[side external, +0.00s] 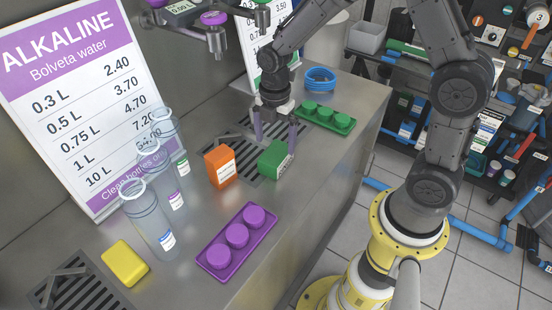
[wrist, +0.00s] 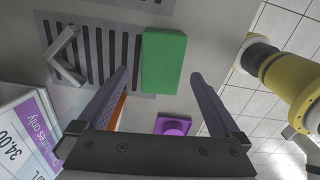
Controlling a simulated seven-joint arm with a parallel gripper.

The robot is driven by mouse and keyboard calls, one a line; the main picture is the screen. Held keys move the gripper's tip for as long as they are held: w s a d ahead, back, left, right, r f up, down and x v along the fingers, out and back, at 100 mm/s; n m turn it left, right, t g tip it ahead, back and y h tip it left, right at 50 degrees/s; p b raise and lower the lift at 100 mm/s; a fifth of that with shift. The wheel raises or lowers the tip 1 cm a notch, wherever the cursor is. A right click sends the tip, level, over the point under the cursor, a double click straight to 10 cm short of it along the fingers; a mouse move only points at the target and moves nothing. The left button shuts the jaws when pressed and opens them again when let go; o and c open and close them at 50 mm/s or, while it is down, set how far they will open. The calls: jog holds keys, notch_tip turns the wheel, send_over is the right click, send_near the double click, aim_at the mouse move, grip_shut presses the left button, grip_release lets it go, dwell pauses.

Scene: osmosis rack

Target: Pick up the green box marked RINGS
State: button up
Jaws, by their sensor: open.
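The green box (side external: 274,159) stands on the metal counter at the right edge of a drain grate, with a white label on its right side. It also shows in the wrist view (wrist: 163,62), ahead of the fingertips and between their lines. The lettering is too small to read. My gripper (side external: 275,135) is open and points down, its fingers around or just behind the box in the side view. In the wrist view my gripper (wrist: 159,80) has its two purple fingers wide apart and nothing held between them.
An orange box (side external: 219,168) stands left of the green box. A purple tray (side external: 218,256) with round caps, a yellow box (side external: 125,263) and clear bottles (side external: 148,213) are nearer the camera. A green tray (side external: 341,122) and blue rings (side external: 320,76) lie behind.

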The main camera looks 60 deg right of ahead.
aim_at(276, 153)
notch_tip(276, 153, down, 5)
jog(key=shift+s+f, duration=0.1)
dwell(0.3)
jog(key=c, duration=1.3)
